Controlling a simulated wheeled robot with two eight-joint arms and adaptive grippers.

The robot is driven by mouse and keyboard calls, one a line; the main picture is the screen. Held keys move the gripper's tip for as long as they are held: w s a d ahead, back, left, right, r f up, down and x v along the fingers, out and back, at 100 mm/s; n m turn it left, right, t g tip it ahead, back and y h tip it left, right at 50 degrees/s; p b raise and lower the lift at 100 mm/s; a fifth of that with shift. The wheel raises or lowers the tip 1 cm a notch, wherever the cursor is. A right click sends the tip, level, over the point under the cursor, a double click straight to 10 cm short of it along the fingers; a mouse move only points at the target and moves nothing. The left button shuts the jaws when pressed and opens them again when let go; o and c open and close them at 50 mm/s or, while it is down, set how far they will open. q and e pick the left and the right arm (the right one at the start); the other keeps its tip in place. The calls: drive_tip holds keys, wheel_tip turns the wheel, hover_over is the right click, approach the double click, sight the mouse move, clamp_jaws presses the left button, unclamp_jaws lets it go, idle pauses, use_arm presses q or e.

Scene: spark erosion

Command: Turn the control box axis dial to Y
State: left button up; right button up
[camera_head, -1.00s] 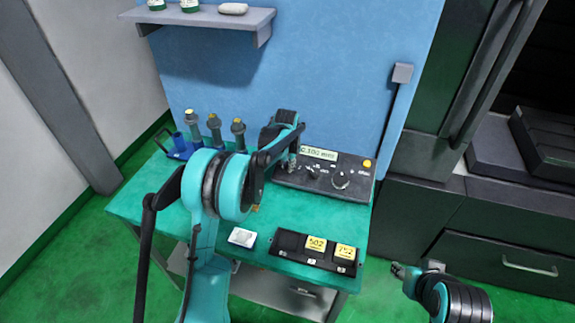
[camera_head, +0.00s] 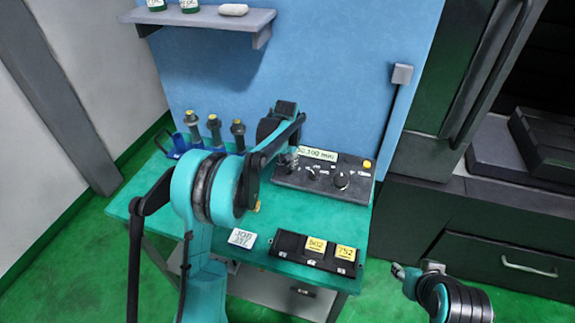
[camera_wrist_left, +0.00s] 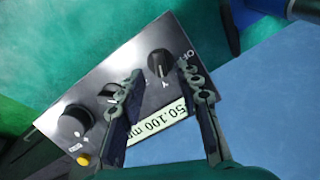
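The control box (camera_head: 318,192) is a dark, sloped panel at the back right of the teal table. Its lit display (camera_wrist_left: 160,120) reads about 50.100 mm, upside down in the left wrist view. My left gripper (camera_head: 289,158) is over the box's left end. In the left wrist view its fingers (camera_wrist_left: 158,69) are open and apart, on either side of a black dial (camera_wrist_left: 160,64). A letter and OFF-like print show beside this dial; its exact setting is unclear. A small knob (camera_wrist_left: 110,92) is partly behind one finger. My right gripper (camera_head: 398,271) is low at right; its opening is unclear.
A larger knob (camera_wrist_left: 74,121) and a yellow button (camera_wrist_left: 83,159) are on the same panel. A black tray (camera_head: 285,243) with yellow tags and a white card (camera_head: 242,238) lie at the table front. Several tool holders stand in a blue rack (camera_head: 170,146).

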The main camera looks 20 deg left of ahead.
use_arm(q)
drive_tip(key=v, duration=0.8)
drive_tip(key=shift+s+r, duration=0.15)
drive_tip(key=s+d+r+n+t+b, duration=0.1)
drive_tip(key=s+r, duration=0.1)
drive_tip(key=s, duration=0.6)
drive_tip(key=s+r+n+t+b, duration=0.1)
drive_tip(key=s+r, duration=0.2)
drive_tip(key=s, duration=0.5)
drive_tip(key=s+f+n, duration=0.1)
drive_tip(key=s+f, duration=0.1)
drive_tip(key=s, duration=0.3)
drive_tip(key=s+d+f+n+t, duration=0.1)
drive_tip(key=s+f, duration=0.2)
drive_tip(key=s, duration=0.3)
drive_tip(key=s+f+t+b, duration=0.1)
drive_tip(key=s+f, duration=0.2)
drive_tip(key=s, duration=0.3)
drive_tip(key=shift+s+d+n+h, duration=0.2)
drive_tip(key=shift+s+n+h, duration=0.1)
drive_tip(key=shift+n, duration=0.1)
